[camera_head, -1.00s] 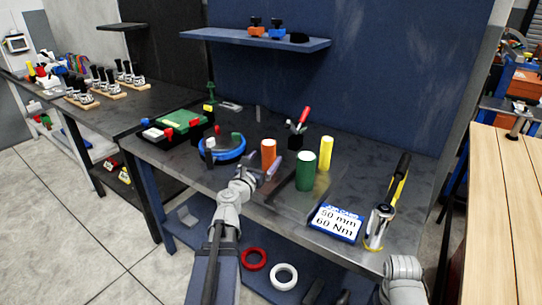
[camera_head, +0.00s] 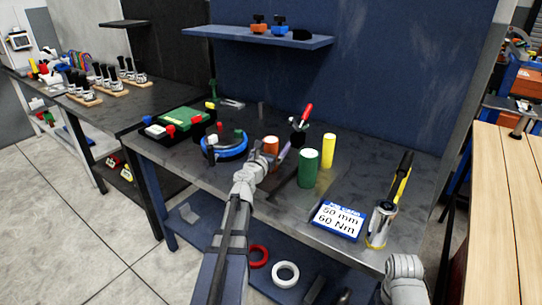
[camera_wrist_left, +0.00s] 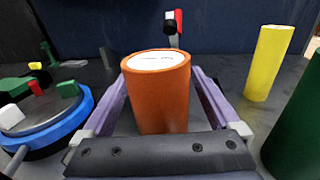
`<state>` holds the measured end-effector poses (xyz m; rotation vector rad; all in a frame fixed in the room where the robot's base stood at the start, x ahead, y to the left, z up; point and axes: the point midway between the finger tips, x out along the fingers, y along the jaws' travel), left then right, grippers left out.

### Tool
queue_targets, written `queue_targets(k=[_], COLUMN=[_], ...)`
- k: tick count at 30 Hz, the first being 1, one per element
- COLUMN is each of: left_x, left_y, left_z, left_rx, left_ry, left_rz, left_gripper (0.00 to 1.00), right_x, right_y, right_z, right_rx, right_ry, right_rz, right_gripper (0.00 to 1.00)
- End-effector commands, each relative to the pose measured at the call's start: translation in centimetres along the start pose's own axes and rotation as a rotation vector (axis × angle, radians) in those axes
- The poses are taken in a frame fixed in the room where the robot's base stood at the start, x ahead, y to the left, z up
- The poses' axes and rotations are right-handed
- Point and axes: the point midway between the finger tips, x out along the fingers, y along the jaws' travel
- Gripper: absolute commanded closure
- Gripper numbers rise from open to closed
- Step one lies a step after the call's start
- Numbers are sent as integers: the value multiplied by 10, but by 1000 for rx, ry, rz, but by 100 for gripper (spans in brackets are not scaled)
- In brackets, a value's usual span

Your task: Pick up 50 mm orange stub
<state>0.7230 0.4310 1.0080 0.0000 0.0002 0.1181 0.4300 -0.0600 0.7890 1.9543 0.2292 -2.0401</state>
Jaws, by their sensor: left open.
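The orange stub (camera_head: 270,146) stands upright on the dark metal table, partly hidden behind my left gripper in the head view. In the left wrist view the orange stub (camera_wrist_left: 158,92), with a white labelled top, stands between the two purple fingers of my left gripper (camera_wrist_left: 160,100). The fingers are open on both sides of it, with a gap visible at least on the right. In the head view my left gripper (camera_head: 271,162) reaches in from the front at the stub. My right gripper is not in view.
A green cylinder (camera_head: 308,168) and a yellow cylinder (camera_head: 328,150) stand to the right. A blue ring fixture (camera_head: 226,149) is to the left. A sign (camera_head: 337,220) reading 50 mm, 60 Nm lies near the front edge. A red-handled tool (camera_head: 304,118) stands behind.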

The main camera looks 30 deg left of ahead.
Motion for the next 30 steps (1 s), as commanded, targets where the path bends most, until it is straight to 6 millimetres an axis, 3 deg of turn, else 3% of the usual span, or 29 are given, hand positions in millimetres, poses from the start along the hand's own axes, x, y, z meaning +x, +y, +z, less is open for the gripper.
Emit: queue_targets(k=[4, 27, 30], left_x=[-1, -1, -1], left_y=[0, 0, 0], left_z=[0, 0, 0], left_rx=[0, 0, 0], left_ry=[0, 0, 0], left_rz=[0, 0, 0], left_gripper=[6, 93, 100], right_x=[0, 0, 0], right_y=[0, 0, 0], right_z=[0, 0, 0], right_rx=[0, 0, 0], right_ry=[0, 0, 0], right_rz=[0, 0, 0], right_gripper=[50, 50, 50])
